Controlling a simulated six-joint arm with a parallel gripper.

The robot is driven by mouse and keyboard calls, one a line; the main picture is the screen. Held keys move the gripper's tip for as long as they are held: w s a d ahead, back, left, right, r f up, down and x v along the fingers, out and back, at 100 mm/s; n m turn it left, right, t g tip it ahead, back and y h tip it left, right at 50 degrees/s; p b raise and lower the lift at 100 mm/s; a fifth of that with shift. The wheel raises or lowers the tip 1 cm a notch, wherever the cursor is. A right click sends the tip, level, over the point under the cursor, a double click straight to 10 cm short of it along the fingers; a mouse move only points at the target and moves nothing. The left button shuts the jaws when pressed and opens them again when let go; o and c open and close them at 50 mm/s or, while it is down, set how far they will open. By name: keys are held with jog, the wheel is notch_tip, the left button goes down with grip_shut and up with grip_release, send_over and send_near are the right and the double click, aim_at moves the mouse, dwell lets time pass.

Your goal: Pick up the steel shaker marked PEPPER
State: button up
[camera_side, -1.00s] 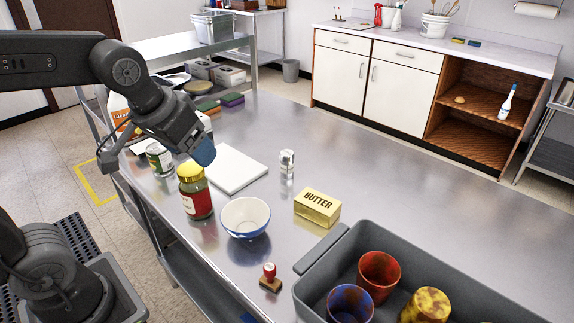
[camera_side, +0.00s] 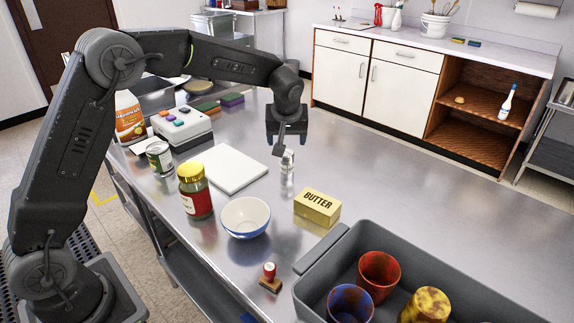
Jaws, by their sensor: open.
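A small steel shaker (camera_side: 288,162) stands upright on the steel table, right of the white board and behind the butter box. Its marking is too small to read. My gripper (camera_side: 285,148) points down right above the shaker and is open, with nothing held. One dark finger shows at the left of the shaker's top. I cannot tell from this view whether it touches the shaker or how the other finger lies.
A yellow-lidded jar (camera_side: 196,195) stands at left. A stamp (camera_side: 270,278) and grey tub (camera_side: 336,242) holding cups are in front. The table right of the shaker is clear.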

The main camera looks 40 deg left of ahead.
aim_at(287, 162)
jog(key=x, duration=1.2)
jog(key=shift+d+f, duration=0.1)
jog(key=c, duration=1)
